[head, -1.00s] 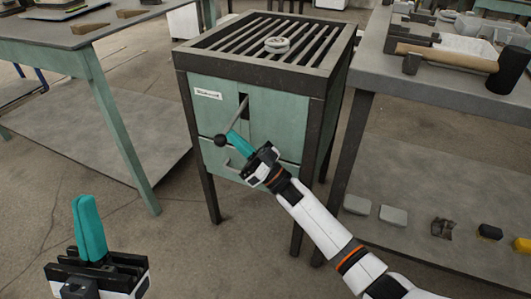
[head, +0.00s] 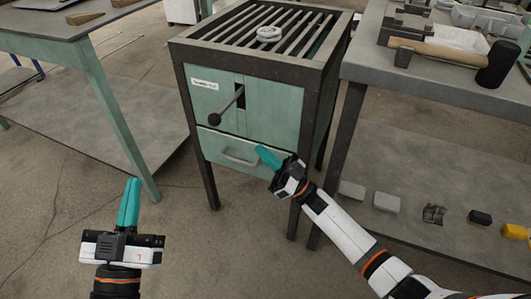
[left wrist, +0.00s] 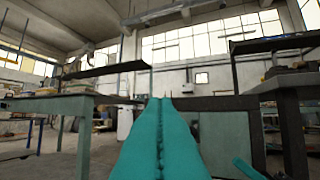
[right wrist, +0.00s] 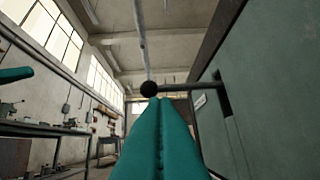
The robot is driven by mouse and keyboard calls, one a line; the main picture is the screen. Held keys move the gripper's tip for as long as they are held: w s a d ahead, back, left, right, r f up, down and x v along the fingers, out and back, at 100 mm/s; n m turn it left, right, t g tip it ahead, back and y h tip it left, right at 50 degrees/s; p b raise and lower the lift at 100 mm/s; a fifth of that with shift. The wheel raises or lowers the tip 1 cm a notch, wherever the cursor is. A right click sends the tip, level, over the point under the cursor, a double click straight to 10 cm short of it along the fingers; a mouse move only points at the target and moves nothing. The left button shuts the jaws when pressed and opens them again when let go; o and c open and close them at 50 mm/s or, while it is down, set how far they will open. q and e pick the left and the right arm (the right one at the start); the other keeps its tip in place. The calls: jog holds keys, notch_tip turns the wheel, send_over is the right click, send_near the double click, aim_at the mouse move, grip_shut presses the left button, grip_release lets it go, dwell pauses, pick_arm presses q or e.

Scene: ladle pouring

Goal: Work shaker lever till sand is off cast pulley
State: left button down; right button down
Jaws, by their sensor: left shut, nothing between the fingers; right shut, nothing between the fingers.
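The cast pulley (head: 269,34), a small pale grey ring, lies on the slatted grate (head: 236,32) on top of the green shaker cabinet (head: 272,106). No sand can be made out on it at this size. The shaker lever (head: 229,104) sticks out of a slot in the cabinet front and slopes down to a dark ball knob (head: 215,120). The knob also shows in the right wrist view (right wrist: 149,88), just beyond the fingertips. My right gripper (head: 268,157) is shut and empty, below and right of the knob, apart from it. My left gripper (head: 129,203) is shut and empty, low at left.
A drawer with a handle (head: 240,158) is below the lever. A green-legged table (head: 75,60) stands at left. A grey bench (head: 400,72) at right carries a mallet (head: 450,56), with several small blocks on its lower shelf. Floor between is clear.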

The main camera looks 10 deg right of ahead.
dwell(0.5)
